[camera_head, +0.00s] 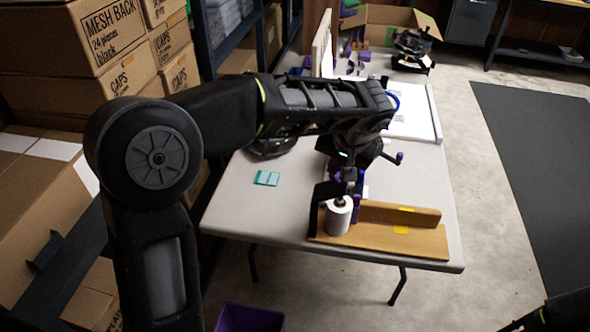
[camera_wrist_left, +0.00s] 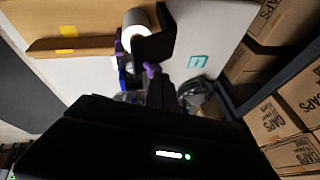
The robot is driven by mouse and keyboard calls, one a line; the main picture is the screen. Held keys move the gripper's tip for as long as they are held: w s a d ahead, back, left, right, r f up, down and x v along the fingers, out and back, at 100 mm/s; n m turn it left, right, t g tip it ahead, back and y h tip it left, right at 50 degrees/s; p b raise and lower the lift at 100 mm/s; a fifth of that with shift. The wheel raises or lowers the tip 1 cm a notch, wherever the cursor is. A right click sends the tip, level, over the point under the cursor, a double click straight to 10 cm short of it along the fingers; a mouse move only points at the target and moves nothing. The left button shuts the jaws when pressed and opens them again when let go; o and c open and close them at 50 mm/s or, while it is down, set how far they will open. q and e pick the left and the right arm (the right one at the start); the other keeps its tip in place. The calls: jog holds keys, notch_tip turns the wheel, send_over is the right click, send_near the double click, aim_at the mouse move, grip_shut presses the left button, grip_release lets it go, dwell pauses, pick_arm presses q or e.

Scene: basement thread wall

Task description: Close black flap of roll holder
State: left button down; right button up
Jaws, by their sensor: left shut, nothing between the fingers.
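The roll holder is a wooden base (camera_head: 385,237) with an upright wooden strip, near the front right of the table. A white roll (camera_head: 338,216) stands on it, and the roll also shows at the top of the left wrist view (camera_wrist_left: 137,20). The black flap (camera_head: 318,198) is beside the roll; in the left wrist view the flap (camera_wrist_left: 157,46) is a dark angled piece over the roll's edge. My left gripper (camera_head: 345,178) is shut and empty, right by the flap. Its purple tip (camera_wrist_left: 152,70) is close to the flap; I cannot tell whether they touch.
A teal packet (camera_head: 267,178) lies on the grey table (camera_head: 235,205) left of the holder. Cardboard boxes (camera_head: 110,50) and a shelf rack stand at the left. A purple bin (camera_head: 250,318) is on the floor. A dark part of my right arm shows at bottom right.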

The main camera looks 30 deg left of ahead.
pick_arm(q)
jog(key=d+f+b, duration=0.2)
jog(key=d, duration=0.1)
jog(key=shift+w+f+b, duration=0.15)
jog(key=shift+w+b, duration=0.2)
jog(key=shift+w, duration=0.05)
jog(key=shift+w+d+f+b, duration=0.2)
jog(key=shift+d+f+b, duration=0.7)
jog(key=shift+b, duration=0.1)
jog(key=shift+d+f, duration=0.1)
pick_arm(e)
notch_tip(320, 180, down, 6)
jog(key=shift+r, duration=0.2)
pick_arm(q)
jog(key=shift+f, duration=0.1)
jog(key=s+d+r+p, duration=0.2)
jog(key=d+r, duration=0.6)
jog(key=r, duration=0.1)
jog(key=shift+d+r, duration=0.25)
jog(key=shift+d, duration=0.05)
pick_arm(e)
jog(key=v, duration=0.3)
jog(key=shift+s+d+f, duration=0.1)
jog(key=shift+s+d, duration=0.15)
